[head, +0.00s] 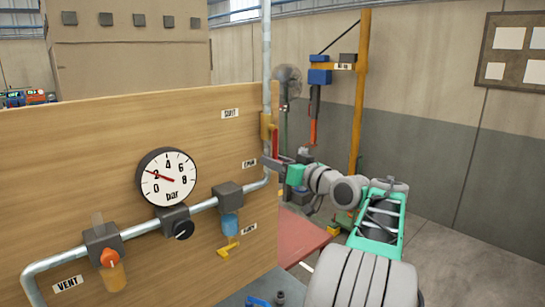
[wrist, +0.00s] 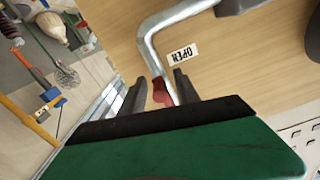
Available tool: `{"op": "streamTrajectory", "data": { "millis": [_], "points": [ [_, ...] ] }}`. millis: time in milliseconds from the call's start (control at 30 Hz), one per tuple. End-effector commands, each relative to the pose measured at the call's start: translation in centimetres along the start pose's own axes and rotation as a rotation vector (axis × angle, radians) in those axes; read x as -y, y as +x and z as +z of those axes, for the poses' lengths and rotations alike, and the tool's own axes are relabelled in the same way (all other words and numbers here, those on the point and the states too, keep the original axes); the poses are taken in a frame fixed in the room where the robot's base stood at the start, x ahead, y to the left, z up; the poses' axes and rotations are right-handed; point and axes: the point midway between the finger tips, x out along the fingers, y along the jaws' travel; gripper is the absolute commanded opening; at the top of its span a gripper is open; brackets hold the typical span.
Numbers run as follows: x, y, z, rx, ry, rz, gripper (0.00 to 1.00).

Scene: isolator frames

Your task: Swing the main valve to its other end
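The main valve (head: 266,127) has a yellow body on the upright pipe at the right end of the wooden panel. Its red lever (head: 275,143) hangs down along the pipe, towards the OPEN label (head: 249,163). A SHUT label (head: 230,113) is higher up. My gripper (head: 275,162) is at the lever's lower end. In the wrist view the red lever (wrist: 160,90) is between my two fingers, with a visible gap on each side, so my gripper (wrist: 159,90) looks open around it. The valve body is not clearly visible in the wrist view.
A pressure gauge (head: 167,177) reads about 2 bar. An orange vent knob (head: 109,257), a black knob (head: 183,229) and a yellow drain handle (head: 228,248) stick out from the panel. A yellow post (head: 360,100) with hanging equipment stands behind my arm.

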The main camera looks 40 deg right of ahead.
Motion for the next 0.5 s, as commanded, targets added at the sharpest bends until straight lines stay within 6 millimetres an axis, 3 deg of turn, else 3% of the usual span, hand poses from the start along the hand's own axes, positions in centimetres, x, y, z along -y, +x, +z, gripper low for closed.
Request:
{"op": "streamTrajectory", "data": {
  "millis": [100,333,500],
  "points": [
    [0.06,1.04,-0.08,0.0,0.0,0.0,0.38],
    [0.02,1.17,0.04,0.0,-0.001,0.001,0.38],
    [0.02,1.15,0.05,0.001,0.0,0.001,0.25]
  ]
}}
